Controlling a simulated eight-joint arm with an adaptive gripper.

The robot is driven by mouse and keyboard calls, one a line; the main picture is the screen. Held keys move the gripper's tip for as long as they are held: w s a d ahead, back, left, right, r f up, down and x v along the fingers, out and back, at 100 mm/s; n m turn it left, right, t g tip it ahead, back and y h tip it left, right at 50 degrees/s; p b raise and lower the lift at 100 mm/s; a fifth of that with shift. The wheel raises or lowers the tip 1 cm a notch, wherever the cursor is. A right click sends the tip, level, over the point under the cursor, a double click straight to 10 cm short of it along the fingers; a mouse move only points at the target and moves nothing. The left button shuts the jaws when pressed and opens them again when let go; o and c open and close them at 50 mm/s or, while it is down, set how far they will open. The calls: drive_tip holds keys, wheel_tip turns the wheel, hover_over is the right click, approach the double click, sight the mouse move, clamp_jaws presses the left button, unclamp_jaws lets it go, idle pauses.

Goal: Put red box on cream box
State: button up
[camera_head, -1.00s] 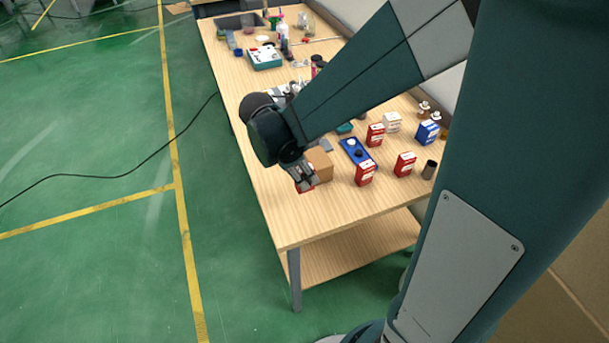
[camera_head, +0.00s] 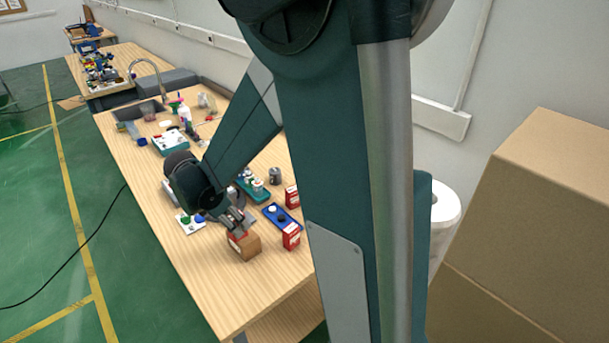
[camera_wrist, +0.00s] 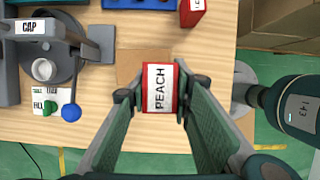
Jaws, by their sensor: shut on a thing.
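My gripper (camera_head: 236,224) is shut on a red box with a white label. In the wrist view the red box (camera_wrist: 159,90) reads PEACH and sits between the two fingertips (camera_wrist: 159,97). In the head view the red box (camera_head: 236,240) shows partly, under the fingers. A plain tan box (camera_head: 246,250), the nearest to cream in view, stands on the table right at the held box. In the wrist view the tan box (camera_wrist: 128,66) is partly hidden behind the red box. I cannot tell whether the two touch.
Other red boxes (camera_head: 291,237) (camera_head: 292,197) stand to the right, beside a blue tray (camera_head: 283,217). In the wrist view a grey device labelled CAP (camera_wrist: 40,45) with a blue knob (camera_wrist: 71,112) is at left. The wooden table (camera_head: 205,285) is clear at front left.

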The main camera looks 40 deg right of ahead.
drive_tip(key=w+d+r+p, duration=0.2)
drive_tip(key=w+d, duration=0.4)
drive_tip(key=d, duration=0.4)
drive_tip(key=w+d+r+p, duration=0.1)
drive_tip(key=w+d, duration=0.5)
drive_tip(key=d, duration=0.4)
drive_tip(key=w+d+r+p, duration=0.1)
drive_tip(key=d, duration=1)
drive_tip(key=w+d+r+p, duration=0.1)
drive_tip(key=w+d+p, duration=0.1)
drive_tip(key=d, duration=1)
drive_tip(key=shift+w, duration=0.25)
drive_tip(key=shift+f, duration=0.1)
wheel_tip(320, 180, down, 6)
drive_tip(key=shift+p, duration=0.3)
drive_tip(key=shift+f, duration=0.15)
drive_tip(key=shift+f, duration=1.75)
drive_tip(key=shift+f, duration=0.15)
